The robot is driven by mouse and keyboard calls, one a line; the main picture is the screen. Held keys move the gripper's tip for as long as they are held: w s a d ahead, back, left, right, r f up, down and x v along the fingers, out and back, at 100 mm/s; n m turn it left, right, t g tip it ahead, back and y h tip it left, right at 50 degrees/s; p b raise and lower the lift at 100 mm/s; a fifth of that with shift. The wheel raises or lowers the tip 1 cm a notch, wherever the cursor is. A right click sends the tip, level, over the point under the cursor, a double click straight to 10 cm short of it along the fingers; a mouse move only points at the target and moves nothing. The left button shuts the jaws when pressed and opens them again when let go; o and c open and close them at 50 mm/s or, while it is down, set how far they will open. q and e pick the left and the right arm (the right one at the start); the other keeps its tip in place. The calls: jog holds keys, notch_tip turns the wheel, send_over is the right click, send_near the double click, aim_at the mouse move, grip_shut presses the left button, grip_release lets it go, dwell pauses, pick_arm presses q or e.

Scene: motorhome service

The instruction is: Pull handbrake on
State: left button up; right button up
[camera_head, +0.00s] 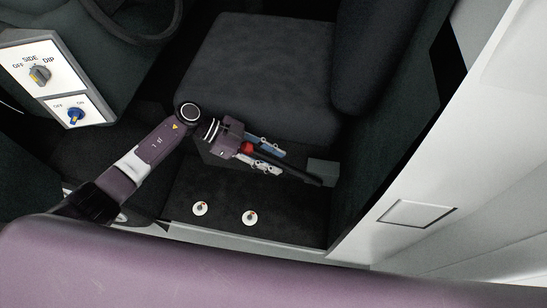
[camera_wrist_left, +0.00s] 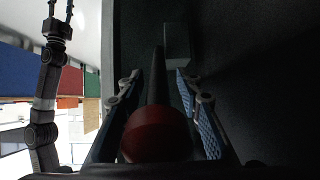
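The handbrake is a black lever (camera_head: 299,172) with a red knob (camera_head: 247,148) at its near end and a grey block-shaped base (camera_head: 322,171) beside the seat. In the left wrist view the red knob (camera_wrist_left: 155,135) is close to the camera, and the lever runs away to the grey base (camera_wrist_left: 177,45). My left gripper (camera_head: 274,163) is open around the lever, one finger on each side, with gaps visible in the wrist view (camera_wrist_left: 160,82). My right gripper (camera_wrist_left: 61,10) shows small at the upper left of the wrist view, its fingers apart, seemingly empty.
A dark seat (camera_head: 260,65) stands behind the lever. A switch panel (camera_head: 45,72) with two knobs is at the left. Two round white fittings (camera_head: 200,208) (camera_head: 249,217) are on the dark surface in front. A pale wall (camera_head: 440,190) bounds the right.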

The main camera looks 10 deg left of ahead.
pick_arm(q)
jog(key=v, duration=1.2)
dwell(0.3)
